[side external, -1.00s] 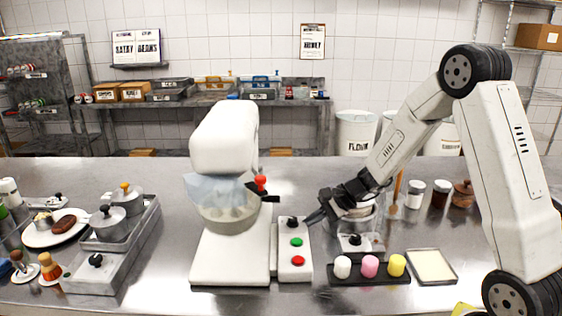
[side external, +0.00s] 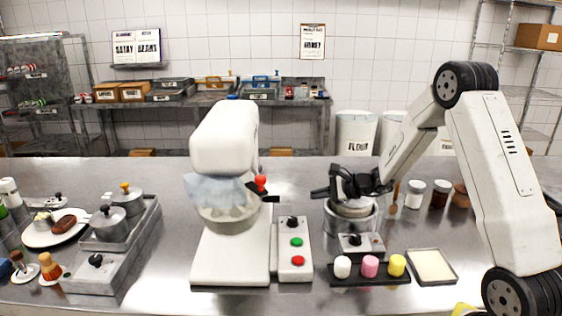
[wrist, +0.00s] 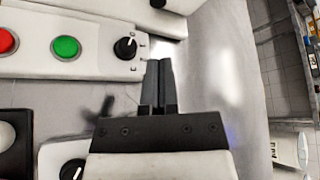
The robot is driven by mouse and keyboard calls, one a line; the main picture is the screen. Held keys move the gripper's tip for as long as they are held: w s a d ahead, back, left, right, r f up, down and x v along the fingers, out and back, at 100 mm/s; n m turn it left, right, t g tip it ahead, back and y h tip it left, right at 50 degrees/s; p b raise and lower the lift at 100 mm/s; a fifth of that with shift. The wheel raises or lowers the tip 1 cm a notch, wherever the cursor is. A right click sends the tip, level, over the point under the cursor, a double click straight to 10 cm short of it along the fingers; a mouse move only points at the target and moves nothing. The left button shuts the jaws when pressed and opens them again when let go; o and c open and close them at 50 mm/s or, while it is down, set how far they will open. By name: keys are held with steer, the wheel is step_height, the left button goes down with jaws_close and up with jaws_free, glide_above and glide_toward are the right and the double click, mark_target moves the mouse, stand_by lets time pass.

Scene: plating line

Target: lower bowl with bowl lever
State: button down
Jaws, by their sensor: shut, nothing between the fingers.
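The white stand mixer (side external: 223,140) stands at the middle of the steel counter. Its metal bowl (side external: 230,218) sits up under the mixer head, partly behind a translucent bluish guard (side external: 205,190). The bowl lever (side external: 261,184) has a red knob and a dark arm and sticks out on the mixer's right side. My gripper (side external: 316,193) is shut and empty, to the right of the lever and apart from it, pointing left. In the wrist view my gripper (wrist: 158,66) shows shut fingers near the control box's black dial (wrist: 125,48). The lever is not clearly visible there.
The control box (side external: 294,263) with green and red buttons adjoins the mixer. A round metal pot (side external: 340,228) stands below my gripper. White, pink and yellow cups stand on a black tray (side external: 350,280), beside a shallow cream-filled tray (side external: 431,266). Pans and plates occupy the left.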

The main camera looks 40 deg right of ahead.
steer(key=shift+x, duration=5)
steer(key=shift+s+a+r+m+g+y, duration=0.3)
steer(key=shift+s+r+m+g, duration=0.1)
steer(key=shift+r, duration=0.15)
steer(key=shift+s+a+r+m+g+y, duration=0.2)
steer(key=shift+r+m+g, duration=0.15)
steer(key=shift+r, duration=0.15)
steer(key=shift+s+a+r+m+g+y, duration=0.15)
steer(key=shift+r+m+g+y, duration=0.1)
steer(key=shift+r+m, duration=0.15)
step_height(320, 180, up, 3)
steer(key=m+g+y, duration=0.1)
steer(key=m, duration=0.1)
step_height(320, 180, up, 6)
steer(key=m+g+y, duration=0.2)
steer(key=m, duration=0.1)
glide_above(280, 199)
steer(key=s+d, duration=0.1)
steer(key=d, duration=0.1)
steer(key=shift+s+a+n, duration=0.2)
steer(key=shift+n, duration=0.05)
steer(key=shift+d+r, duration=0.1)
